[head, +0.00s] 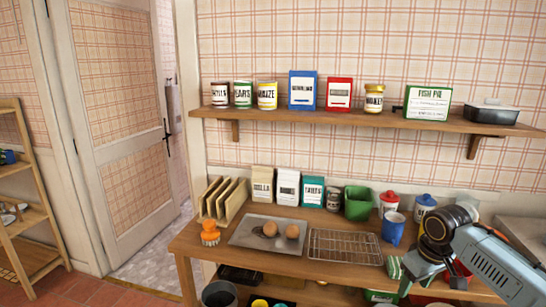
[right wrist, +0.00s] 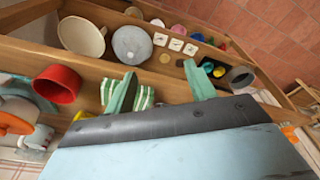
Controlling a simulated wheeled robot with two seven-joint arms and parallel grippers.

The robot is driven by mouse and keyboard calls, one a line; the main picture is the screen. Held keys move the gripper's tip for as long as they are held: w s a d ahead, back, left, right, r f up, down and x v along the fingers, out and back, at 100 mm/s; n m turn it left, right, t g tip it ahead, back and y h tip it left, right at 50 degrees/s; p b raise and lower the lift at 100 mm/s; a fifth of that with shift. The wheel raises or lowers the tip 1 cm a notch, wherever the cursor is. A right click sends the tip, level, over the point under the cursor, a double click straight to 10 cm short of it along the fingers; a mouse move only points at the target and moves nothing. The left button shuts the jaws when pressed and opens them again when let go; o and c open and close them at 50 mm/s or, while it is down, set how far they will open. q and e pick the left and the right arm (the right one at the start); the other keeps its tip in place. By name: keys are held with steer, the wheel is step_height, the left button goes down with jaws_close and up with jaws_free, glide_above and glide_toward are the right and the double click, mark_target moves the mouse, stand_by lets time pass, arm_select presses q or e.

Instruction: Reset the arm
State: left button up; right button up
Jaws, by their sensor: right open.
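My right arm comes in from the right in the head view, over the right end of the wooden table (head: 285,252). My right gripper (head: 418,274) points downward at the table's front edge, near a green-and-white striped cloth (head: 393,267). In the right wrist view my right gripper (right wrist: 161,88) has its two teal fingers well apart with nothing held between them. The striped cloth (right wrist: 145,98) shows beside one finger there. My left gripper is in neither view.
A blue cup (head: 393,228), a green bin (head: 357,203) and a wire rack (head: 345,247) stand left of my right arm. A metal tray (head: 250,241) holds brown round items. A wall shelf (head: 330,115) carries jars and boxes. The floor (head: 85,290) at left looks clear.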

step_height(320, 180, down, 11)
steer(key=s+a+f+m, duration=0.1)
steer(key=s+f, duration=0.4)
steer(key=f, duration=0.5)
steer(key=s+a+f+m, duration=0.1)
steer(key=s+f, duration=0.4)
steer(key=f, duration=0.5)
steer(key=s+a+f, duration=0.1)
steer(key=s+f, duration=0.6)
steer(key=s, duration=0.3)
steer(key=s+a+f, duration=0.2)
steer(key=s+f, duration=0.5)
steer(key=s, duration=0.3)
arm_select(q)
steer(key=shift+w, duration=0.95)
arm_select(e)
steer(key=s+a+f, duration=0.2)
steer(key=s, duration=0.8)
steer(key=s+a+f, duration=0.2)
steer(key=s, duration=0.9)
steer(key=shift+f+n+g, duration=0.15)
steer(key=shift+n+g, duration=0.15)
steer(key=shift+g, duration=0.1)
